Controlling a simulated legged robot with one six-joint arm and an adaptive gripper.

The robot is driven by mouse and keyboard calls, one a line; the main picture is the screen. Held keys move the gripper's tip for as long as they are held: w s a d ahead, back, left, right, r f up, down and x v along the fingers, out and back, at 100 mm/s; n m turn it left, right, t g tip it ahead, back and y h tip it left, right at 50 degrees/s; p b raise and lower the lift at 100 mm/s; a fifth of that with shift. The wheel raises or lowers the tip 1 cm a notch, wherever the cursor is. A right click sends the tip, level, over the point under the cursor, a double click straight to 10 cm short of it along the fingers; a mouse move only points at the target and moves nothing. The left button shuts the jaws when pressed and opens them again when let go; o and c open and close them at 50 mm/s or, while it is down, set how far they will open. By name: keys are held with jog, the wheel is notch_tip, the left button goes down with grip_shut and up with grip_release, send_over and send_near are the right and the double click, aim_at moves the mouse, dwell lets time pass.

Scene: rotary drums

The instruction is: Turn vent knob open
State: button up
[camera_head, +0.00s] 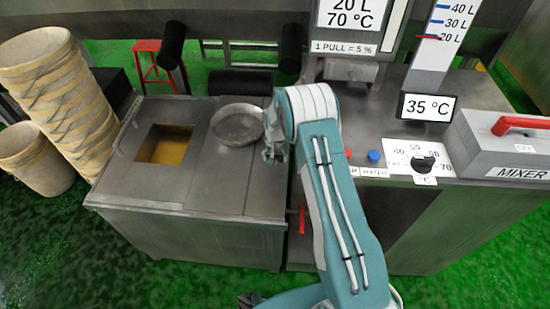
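No knob with a readable vent label shows. A black round knob (423,163) sits on a white dial plate marked with temperatures, on the right steel counter. Which way it points is too small to tell. My gripper (272,155) hangs over the right part of the left steel cabinet, just below a round metal pan (237,123). It is far left of the black knob. Its fingers are small and partly hidden by my wrist, so I cannot tell whether they are open. My teal arm covers part of the counter's left side.
A red button (348,153) and a blue button (375,156) sit left of the dial. A red handle (302,219) is on the counter front. A grey mixer box (505,147) stands right. Stacked buckets (60,85) stand left. Green floor lies in front.

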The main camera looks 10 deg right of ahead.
jog(key=shift+f+n, duration=0.1)
jog(key=shift+n, duration=0.2)
jog(key=n, duration=0.3)
jog(key=shift+n, duration=0.4)
jog(key=n, duration=0.4)
jog(key=shift+n, duration=0.3)
jog(key=n, duration=0.4)
jog(key=shift+n, duration=2.4)
jog(key=o, duration=0.9)
jog(key=shift+c, duration=0.2)
